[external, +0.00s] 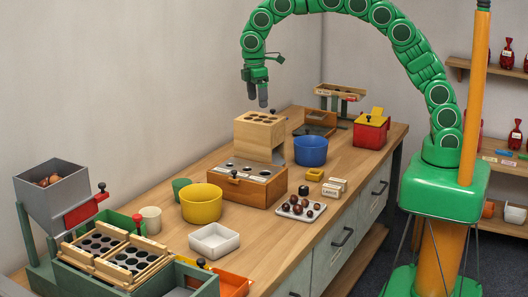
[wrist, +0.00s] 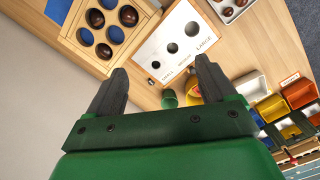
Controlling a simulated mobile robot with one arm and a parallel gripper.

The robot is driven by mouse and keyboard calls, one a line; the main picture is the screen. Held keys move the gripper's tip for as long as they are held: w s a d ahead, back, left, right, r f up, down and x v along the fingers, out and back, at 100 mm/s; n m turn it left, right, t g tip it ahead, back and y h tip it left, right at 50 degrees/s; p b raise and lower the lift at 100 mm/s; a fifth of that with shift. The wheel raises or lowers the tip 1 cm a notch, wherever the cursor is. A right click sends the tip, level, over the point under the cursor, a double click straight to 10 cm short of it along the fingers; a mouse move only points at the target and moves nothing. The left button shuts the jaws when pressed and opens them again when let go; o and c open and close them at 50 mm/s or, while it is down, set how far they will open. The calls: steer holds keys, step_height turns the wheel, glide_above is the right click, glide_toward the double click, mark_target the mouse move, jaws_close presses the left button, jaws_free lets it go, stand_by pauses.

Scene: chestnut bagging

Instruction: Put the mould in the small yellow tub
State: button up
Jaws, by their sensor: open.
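My gripper (external: 257,102) is open and empty, hanging above the wooden block with holes. In the wrist view its two fingers (wrist: 160,68) are spread with nothing between them. A larger round yellow tub (external: 201,203) stands left of that box and is partly hidden in the wrist view (wrist: 193,95). I cannot pick out the mould for certain. Dark brown chestnuts lie on a white tray (external: 290,213), and others sit in holes of the wooden block (wrist: 78,12).
The sorting box (external: 235,187) has a top panel (wrist: 205,50) with three holes. A blue tub (external: 311,151), white dish (external: 214,240), red box (external: 371,131) and grey hopper (external: 52,196) stand around.

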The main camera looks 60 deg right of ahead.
steer(key=s+d+r+m, duration=0.3)
steer(key=s+d, duration=0.5)
steer(key=s, duration=0.2)
steer(key=s+d+r+m, duration=0.3)
steer(key=s+d+r, duration=0.1)
steer(key=s+d, duration=0.5)
steer(key=s+d+f+m, duration=0.2)
steer(key=s+d, duration=0.1)
steer(key=s, duration=0.9)
steer(key=s+d+f+m+g+y, duration=0.1)
steer(key=s+d+m, duration=0.1)
steer(key=s, duration=1.1)
steer(key=shift+d+f+m, duration=0.3)
steer(key=shift+d+f, duration=0.1)
steer(key=shift+d, duration=0.05)
